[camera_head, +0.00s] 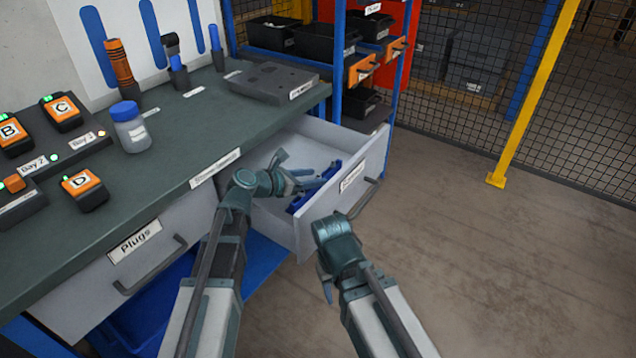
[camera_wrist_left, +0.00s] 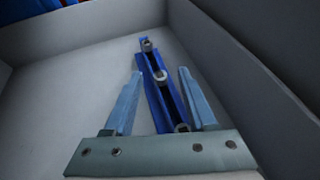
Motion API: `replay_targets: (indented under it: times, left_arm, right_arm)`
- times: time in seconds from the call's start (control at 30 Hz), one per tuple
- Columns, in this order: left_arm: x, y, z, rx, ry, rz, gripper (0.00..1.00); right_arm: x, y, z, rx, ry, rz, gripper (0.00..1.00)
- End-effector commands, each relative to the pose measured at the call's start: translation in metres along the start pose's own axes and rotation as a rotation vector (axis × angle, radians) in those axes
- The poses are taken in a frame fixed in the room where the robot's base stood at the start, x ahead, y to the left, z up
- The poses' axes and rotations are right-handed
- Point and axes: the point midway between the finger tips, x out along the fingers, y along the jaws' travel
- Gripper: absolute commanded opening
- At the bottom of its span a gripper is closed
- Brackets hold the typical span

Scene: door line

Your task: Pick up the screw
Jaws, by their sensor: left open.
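A blue rack (camera_wrist_left: 150,90) lies in the open drawer, with several grey screws standing along it. One screw (camera_wrist_left: 146,45) is at its far end, one (camera_wrist_left: 161,77) is between my left fingertips in the picture, and one (camera_wrist_left: 182,128) is near my palm. My left gripper (camera_wrist_left: 161,73) is open, its fingers to either side of the rack. In the head view my left gripper (camera_head: 304,174) reaches into the drawer, and the rack (camera_head: 318,188) is partly hidden. My right gripper (camera_head: 326,284) is outside the drawer front, its fingers mostly hidden.
The drawer (camera_head: 285,225) has pale walls and a dark front handle (camera_head: 366,198). A shelf with bins (camera_head: 310,42) stands behind.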

Motion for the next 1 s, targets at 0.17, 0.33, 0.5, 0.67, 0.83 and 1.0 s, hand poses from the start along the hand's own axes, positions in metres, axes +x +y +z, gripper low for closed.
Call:
replay_targets:
  times: [0.17,0.33,0.5,0.67,0.83,1.0]
  left_arm:
    - [-0.0005,-0.0003,0.0005,0.0,0.0,0.0,0.57]
    - [-0.0007,-0.0003,0.0005,0.0,0.0,0.0,0.26]
    - [-0.0007,-0.0003,0.0004,0.0,0.0,0.0,0.0]
    - [-0.0008,-0.0004,0.0004,0.0,0.0,0.0,0.0]
    - [-0.0007,-0.0003,0.0005,-0.001,0.0,0.0,0.0]
    - [-0.0022,-0.0004,0.0041,0.0,0.0,0.0,0.0]
  right_arm:
    - [-0.0006,0.0001,0.0,0.0,0.0,0.0,0.5]
    - [-0.0007,0.0001,0.0,0.0,0.0,0.0,0.5]
    - [-0.0006,0.0001,0.0,0.0,0.0,0.0,0.5]
    - [-0.0006,0.0001,0.0,0.0,0.0,0.0,0.5]
    - [-0.0007,0.0001,0.0,0.0,0.0,0.0,0.5]
    - [-0.0046,0.0004,0.0003,0.0,0.0,0.0,0.5]
